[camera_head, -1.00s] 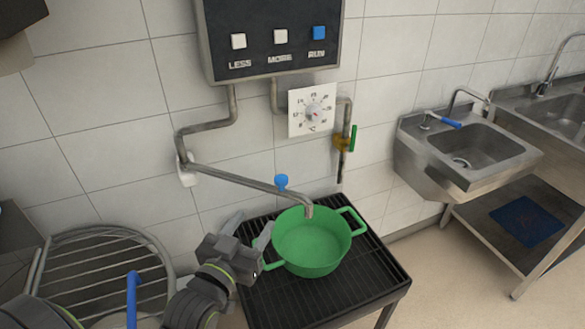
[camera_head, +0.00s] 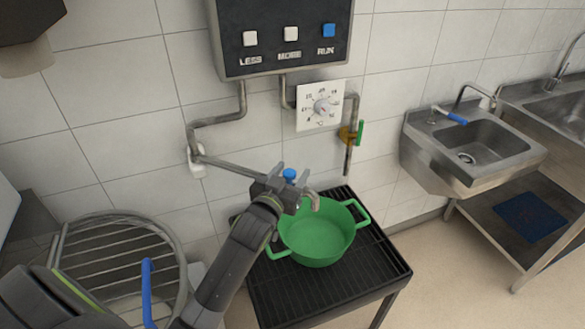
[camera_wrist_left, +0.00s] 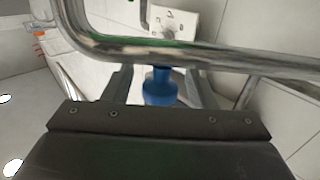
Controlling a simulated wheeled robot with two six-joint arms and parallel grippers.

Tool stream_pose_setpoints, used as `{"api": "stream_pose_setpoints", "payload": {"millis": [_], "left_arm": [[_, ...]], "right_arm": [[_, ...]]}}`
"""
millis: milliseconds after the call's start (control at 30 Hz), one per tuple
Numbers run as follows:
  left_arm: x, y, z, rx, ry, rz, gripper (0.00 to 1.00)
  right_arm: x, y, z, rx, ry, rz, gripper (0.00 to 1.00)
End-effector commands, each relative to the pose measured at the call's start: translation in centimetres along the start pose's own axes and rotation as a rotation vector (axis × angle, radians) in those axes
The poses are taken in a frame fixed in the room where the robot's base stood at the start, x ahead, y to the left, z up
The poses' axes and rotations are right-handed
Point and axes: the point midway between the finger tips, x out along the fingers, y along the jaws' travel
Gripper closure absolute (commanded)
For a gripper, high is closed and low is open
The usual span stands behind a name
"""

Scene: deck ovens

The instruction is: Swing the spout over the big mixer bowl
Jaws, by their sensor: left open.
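The spout (camera_head: 228,166) is a bent metal pipe running from a white wall mount to a downturned end above a green two-handled pot (camera_head: 318,240). A blue knob (camera_head: 290,174) stands on the spout. My left gripper (camera_head: 288,186) is open at the spout's outer end, partly covering it. In the left wrist view, the blue knob (camera_wrist_left: 160,86) sits between the two spread fingers, and the pipe (camera_wrist_left: 190,55) crosses in front of them. I cannot tell whether the fingers touch the knob. A round wire guard (camera_head: 118,226), apparently over the big mixer bowl, is at lower left.
The pot stands on a black slatted stand (camera_head: 375,288). A control panel (camera_head: 283,63), a dial (camera_head: 320,107) and a green-handled valve (camera_head: 359,132) are on the wall above. A blue lever (camera_head: 148,290) rises near the wire guard. Metal sinks (camera_head: 470,150) stand at right.

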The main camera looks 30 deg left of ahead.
Motion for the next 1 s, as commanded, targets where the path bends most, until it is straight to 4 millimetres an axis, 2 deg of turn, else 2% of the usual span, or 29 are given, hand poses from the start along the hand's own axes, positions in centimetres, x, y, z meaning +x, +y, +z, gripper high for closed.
{"api": "stream_pose_setpoints", "payload": {"millis": [133,467,867,1000], "left_arm": [[1.03,-0.02,-0.03,0.001,0.000,0.000,0.48],[1.27,-0.02,0.01,0.000,0.000,0.000,0.48],[1.25,-0.01,0.01,0.000,0.000,0.000,0.99],[1.24,-0.02,0.02,0.000,-0.001,0.000,1.00]], "right_arm": [[-0.21,-0.06,0.45,0.001,-0.007,-0.001,1.00],[-0.21,-0.42,0.57,0.003,-0.009,-0.005,1.00],[-0.21,-0.40,0.56,0.003,-0.010,-0.005,1.00],[-0.22,-0.39,0.54,0.003,-0.009,-0.005,1.00]]}}
